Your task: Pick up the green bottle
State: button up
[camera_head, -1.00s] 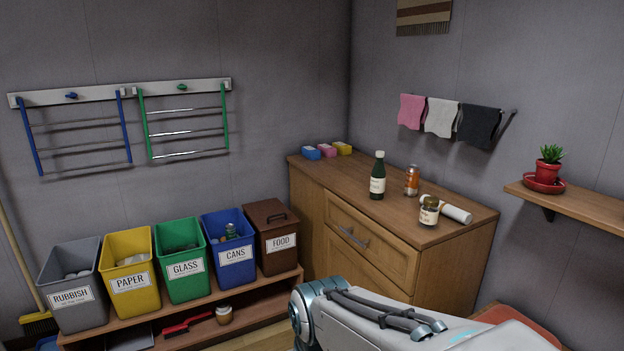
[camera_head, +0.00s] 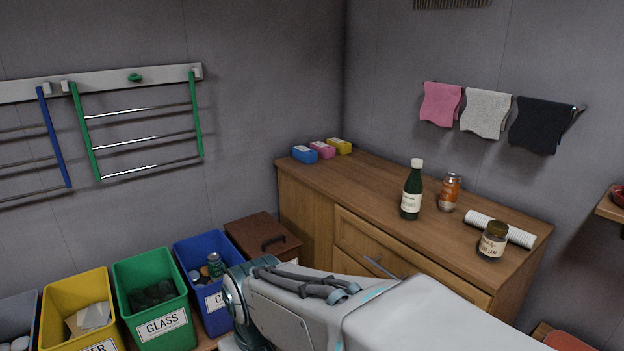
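The green bottle (camera_head: 412,188) stands upright on the wooden cabinet top (camera_head: 365,185). It is dark green with a white cap and a cream label. My arm reaches in from the lower right, in front of the cabinet and below the bottle. My gripper's fingers cannot be made out in this view. Nothing touches the bottle.
An orange can (camera_head: 450,192) stands close to the bottle's right. A jar (camera_head: 493,241) and a white roll (camera_head: 500,229) are at the right end. Small boxes (camera_head: 322,150) sit at the back left. Sorting bins, including the green glass bin (camera_head: 150,290), stand lower left.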

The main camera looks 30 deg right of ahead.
aim_at(411, 198)
jog(key=z, duration=0.6)
jog(key=i, duration=0.85)
jog(key=z, duration=0.95)
